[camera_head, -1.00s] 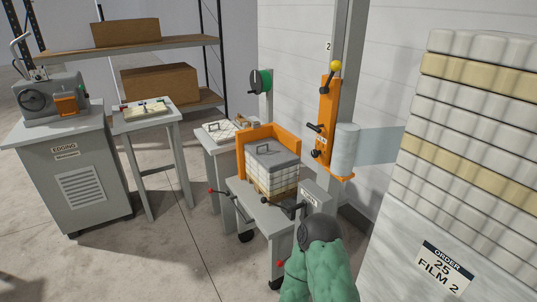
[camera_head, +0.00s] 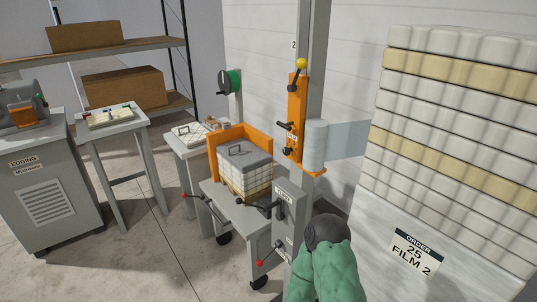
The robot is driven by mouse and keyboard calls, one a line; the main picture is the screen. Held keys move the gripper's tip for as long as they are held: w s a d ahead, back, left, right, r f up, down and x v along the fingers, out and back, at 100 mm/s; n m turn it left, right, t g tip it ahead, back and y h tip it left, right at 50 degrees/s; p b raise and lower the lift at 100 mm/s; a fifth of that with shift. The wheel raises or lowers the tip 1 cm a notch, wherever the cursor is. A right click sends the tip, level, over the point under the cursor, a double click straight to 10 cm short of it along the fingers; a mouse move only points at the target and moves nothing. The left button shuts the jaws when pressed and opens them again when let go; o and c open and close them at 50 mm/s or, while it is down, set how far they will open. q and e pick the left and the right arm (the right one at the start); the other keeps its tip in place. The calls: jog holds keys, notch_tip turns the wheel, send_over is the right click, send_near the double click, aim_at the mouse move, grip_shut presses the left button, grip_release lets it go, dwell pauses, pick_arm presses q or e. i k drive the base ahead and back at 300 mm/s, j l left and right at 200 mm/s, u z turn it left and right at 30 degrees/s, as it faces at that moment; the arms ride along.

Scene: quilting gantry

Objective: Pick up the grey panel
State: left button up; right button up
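A grey panel (camera_head: 246,157) with a dark handle on its upper face lies flat on top of a block of stacked white quilted pieces (camera_head: 245,180). The stack stands in the corner of an orange angled guard (camera_head: 263,140) on a grey cart (camera_head: 219,196). The panel looks uncovered from above.
Red-tipped levers (camera_head: 260,263) stick out from the cart. A tall quilted stack (camera_head: 450,130) fills the right. Open floor (camera_head: 130,250) lies at left.

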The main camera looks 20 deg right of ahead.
aim_at(243, 154)
jog(key=i+j+z, duration=0.1)
jog(key=i+z, duration=0.25)
jog(key=i+j+z, duration=0.1)
jog(key=z, duration=0.25)
jog(key=i+j+z, duration=0.15)
jog(key=j+z, duration=0.15)
